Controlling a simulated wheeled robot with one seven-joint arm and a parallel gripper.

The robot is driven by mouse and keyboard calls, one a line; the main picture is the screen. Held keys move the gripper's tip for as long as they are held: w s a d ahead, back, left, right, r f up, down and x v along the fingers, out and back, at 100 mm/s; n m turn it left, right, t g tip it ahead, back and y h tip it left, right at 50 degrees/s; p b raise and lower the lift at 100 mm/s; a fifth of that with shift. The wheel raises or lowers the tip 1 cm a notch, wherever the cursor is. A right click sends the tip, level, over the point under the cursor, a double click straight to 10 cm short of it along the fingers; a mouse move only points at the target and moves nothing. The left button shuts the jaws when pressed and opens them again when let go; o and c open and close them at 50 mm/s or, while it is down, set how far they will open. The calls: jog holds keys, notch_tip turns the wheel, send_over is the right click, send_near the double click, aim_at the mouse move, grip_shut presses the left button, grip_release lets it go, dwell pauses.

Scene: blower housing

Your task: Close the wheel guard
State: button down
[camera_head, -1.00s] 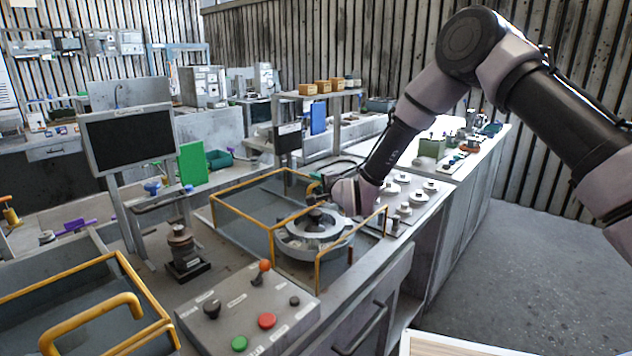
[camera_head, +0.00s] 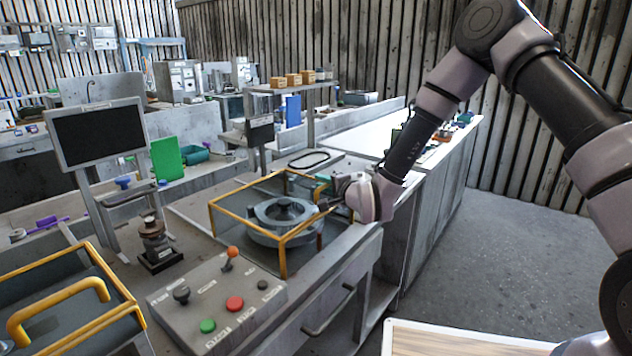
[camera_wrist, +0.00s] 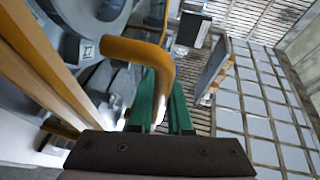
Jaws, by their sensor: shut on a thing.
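The wheel guard (camera_head: 244,222) is a yellow-framed box with clear panels, standing around the grey wheel housing (camera_head: 262,238) on the bench in the head view. Its yellow frame now runs along the side facing me, close to the housing. My gripper (camera_head: 328,203) is at the guard's right corner, beside the bench edge. In the wrist view, the green fingers of my gripper (camera_wrist: 164,100) are shut on the guard's bent yellow handle (camera_wrist: 150,56). Part of the grip is hidden behind the handle. The grey housing (camera_wrist: 72,18) shows at upper left, beside the handle.
A control box (camera_head: 217,300) with a lever and coloured buttons stands in front of the guard. A second yellow-framed guard (camera_head: 75,300) is at lower left. A monitor (camera_head: 100,132) stands behind. The floor right of the bench (camera_head: 440,250) is open.

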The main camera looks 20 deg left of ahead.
jog(key=shift+d+f, duration=0.1)
jog(key=shift+d, duration=0.05)
jog(key=c, duration=1.1)
grip_release()
jog(key=v, duration=1.1)
